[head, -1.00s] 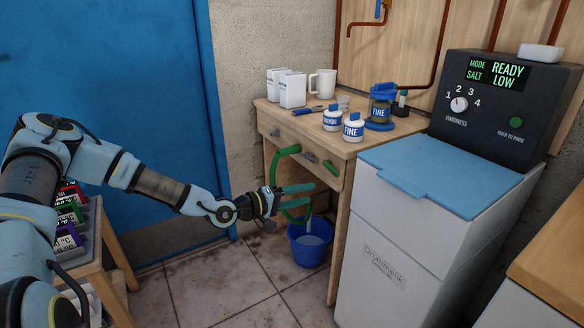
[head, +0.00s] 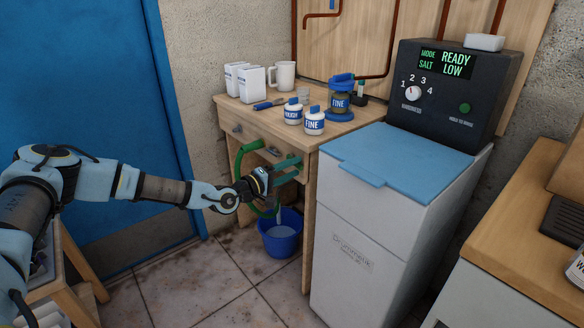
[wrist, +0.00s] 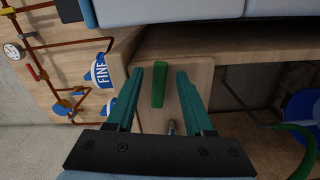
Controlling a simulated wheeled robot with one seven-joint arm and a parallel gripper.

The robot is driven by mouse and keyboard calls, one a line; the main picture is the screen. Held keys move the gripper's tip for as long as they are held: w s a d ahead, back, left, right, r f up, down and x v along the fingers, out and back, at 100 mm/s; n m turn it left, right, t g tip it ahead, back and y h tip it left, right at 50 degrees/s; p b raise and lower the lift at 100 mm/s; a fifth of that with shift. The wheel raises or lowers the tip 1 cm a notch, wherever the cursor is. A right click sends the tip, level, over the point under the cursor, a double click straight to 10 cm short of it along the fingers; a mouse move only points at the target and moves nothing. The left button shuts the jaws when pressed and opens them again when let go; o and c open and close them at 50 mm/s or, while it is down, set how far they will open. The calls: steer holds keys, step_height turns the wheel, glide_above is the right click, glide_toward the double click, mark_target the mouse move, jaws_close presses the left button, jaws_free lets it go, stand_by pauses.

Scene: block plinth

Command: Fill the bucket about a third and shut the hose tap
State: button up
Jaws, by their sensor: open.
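A blue bucket (head: 281,236) stands on the floor under the wooden bench, with water visible inside; its edge also shows in the wrist view (wrist: 303,112). A green hose (head: 238,165) arcs from the bench front down towards the bucket, partly behind my gripper (head: 292,170). My gripper is open and empty, at the bench front above the bucket. In the wrist view a green bar, seemingly the tap lever (wrist: 159,85), lies between the two teal fingers (wrist: 160,72), with gaps on both sides.
A white cabinet with a blue lid (head: 372,155) stands close at the right. The tiled floor in front is clear.

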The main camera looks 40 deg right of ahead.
steer(key=shift+d, duration=0.15)
steer(key=shift+c, duration=0.4)
jaws_close()
